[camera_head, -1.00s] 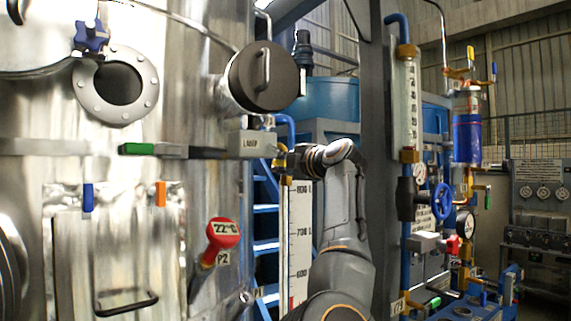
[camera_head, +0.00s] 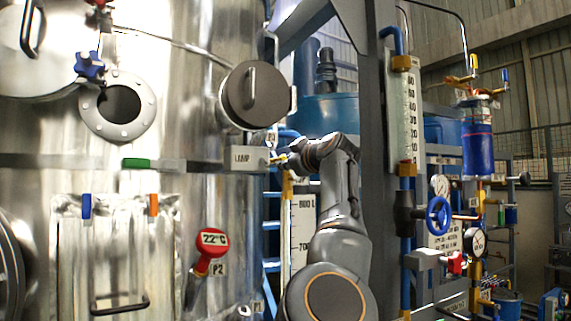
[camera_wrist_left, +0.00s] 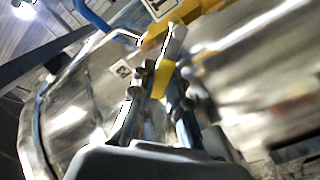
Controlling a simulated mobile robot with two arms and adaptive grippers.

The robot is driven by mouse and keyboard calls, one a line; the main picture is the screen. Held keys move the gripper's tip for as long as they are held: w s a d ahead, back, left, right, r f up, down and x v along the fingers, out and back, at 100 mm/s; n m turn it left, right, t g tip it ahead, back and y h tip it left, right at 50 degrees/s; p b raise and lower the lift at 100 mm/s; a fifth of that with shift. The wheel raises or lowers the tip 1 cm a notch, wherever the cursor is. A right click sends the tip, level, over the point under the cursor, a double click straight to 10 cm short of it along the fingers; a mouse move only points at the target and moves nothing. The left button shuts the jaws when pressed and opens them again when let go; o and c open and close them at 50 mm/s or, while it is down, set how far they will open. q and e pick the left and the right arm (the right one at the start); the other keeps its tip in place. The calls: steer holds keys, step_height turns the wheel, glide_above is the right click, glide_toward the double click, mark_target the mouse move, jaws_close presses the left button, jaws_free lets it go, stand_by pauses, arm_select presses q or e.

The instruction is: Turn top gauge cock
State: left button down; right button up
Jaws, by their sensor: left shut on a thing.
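The top gauge cock, with a yellow handle (camera_wrist_left: 160,80), shows in the left wrist view between my gripper's fingers. My left gripper (camera_wrist_left: 160,92) is shut on this handle. In the head view my left gripper (camera_head: 284,162) is at the top of the level gauge, just right of the LAMP box (camera_head: 246,158). There the wrist and fingers hide most of the cock. The gauge's white scale (camera_head: 302,225), marked in litres, runs down below the gripper. My right gripper is in neither view.
A steel vessel (camera_head: 200,80) with a dark round lamp (camera_head: 253,95) stands left of the gauge. A grey column (camera_head: 360,70) and a second gauge (camera_head: 403,110) with blue piping stand close to the right of my arm. A red thermometer (camera_head: 211,243) sticks out at lower left.

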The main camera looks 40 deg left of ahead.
arm_select(q)
steer(key=shift+w+r+m, duration=0.15)
steer(key=shift+r+m, duration=0.35)
steer(key=shift+r, duration=0.05)
steer(key=shift+w+d+r+m+p, duration=0.2)
steer(key=shift+w+m+p, duration=0.25)
steer(key=shift+m+p, duration=0.55)
steer(key=shift+w+d+m+p, duration=0.2)
steer(key=shift+w+m, duration=0.1)
steer(key=shift+m, duration=0.45)
steer(key=shift+w+d+m+p, duration=0.1)
steer(key=shift+w+m+p, duration=0.15)
steer(key=shift+m, duration=0.5)
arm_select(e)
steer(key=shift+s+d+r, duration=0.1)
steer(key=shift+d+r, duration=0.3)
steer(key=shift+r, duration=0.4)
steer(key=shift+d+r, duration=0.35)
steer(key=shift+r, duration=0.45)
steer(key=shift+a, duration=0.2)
